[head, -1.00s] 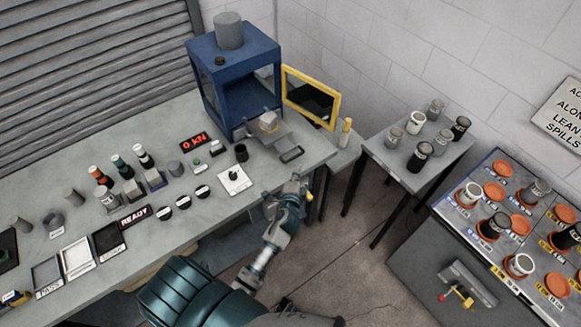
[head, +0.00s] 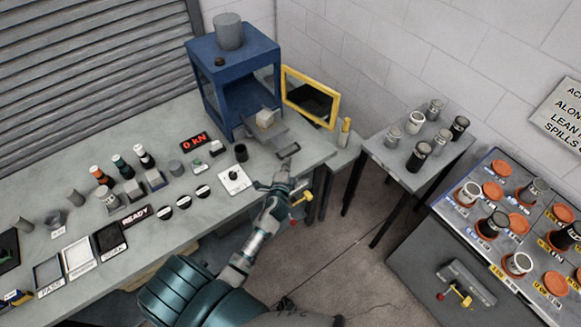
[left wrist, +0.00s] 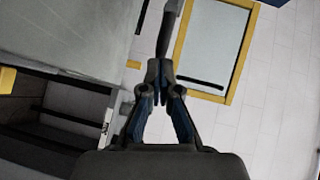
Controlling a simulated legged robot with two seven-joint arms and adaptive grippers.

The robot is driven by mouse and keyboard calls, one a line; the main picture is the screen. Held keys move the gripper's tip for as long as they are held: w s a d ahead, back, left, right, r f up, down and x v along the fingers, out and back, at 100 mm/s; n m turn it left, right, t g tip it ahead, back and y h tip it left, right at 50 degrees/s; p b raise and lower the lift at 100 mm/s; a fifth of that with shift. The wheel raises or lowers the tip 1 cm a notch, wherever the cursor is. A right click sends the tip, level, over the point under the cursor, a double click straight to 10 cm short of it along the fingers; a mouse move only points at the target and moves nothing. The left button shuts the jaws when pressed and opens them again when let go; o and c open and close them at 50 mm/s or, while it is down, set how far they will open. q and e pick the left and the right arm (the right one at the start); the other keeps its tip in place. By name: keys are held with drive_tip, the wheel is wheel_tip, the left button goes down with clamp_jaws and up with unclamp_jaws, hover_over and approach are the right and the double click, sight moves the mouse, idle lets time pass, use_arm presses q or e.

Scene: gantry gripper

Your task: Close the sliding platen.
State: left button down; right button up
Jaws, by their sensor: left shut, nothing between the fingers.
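The sliding platen (head: 262,134) is a grey plate that sticks out of the front of the blue press (head: 213,95). A pale block (head: 266,117) sits on it. A dark bar handle (head: 289,151) is at its outer end. My left gripper (head: 283,170) is just in front of this handle, at the bench's right front edge. In the left wrist view its fingers (left wrist: 158,72) are shut and empty. The dark bar (left wrist: 168,30) shows right at the fingertips; I cannot tell whether they touch. My right gripper is not in view.
A yellow-framed door (head: 311,97) stands open at the press's right. A switch plate (head: 234,180) and a dark cup (head: 241,152) are left of my gripper. A yellow and red fitting (head: 302,198) shows by the bench's front edge. A side table (head: 390,165) with jars stands right.

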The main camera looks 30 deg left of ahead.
sight(255, 128)
use_arm(q)
drive_tip(key=w+a, duration=0.1)
drive_tip(key=a, duration=0.2)
drive_tip(key=w+a, duration=0.1)
drive_tip(key=a, duration=0.2)
drive_tip(key=w+a, duration=0.2)
drive_tip(key=a, duration=0.2)
drive_tip(key=shift+a, duration=0.1)
drive_tip(key=w+a, duration=0.1)
drive_tip(key=a, duration=0.2)
drive_tip(key=w+a+b, duration=0.1)
drive_tip(key=a, duration=0.2)
drive_tip(key=w+a, duration=0.2)
drive_tip(key=a, duration=0.1)
drive_tip(key=shift+a+f+b, duration=0.1)
drive_tip(key=shift+a+b, duration=0.2)
drive_tip(key=shift+b, duration=0.1)
drive_tip(key=shift+a+r, duration=0.2)
drive_tip(key=shift+w+r, duration=0.1)
drive_tip(key=shift+r, duration=0.05)
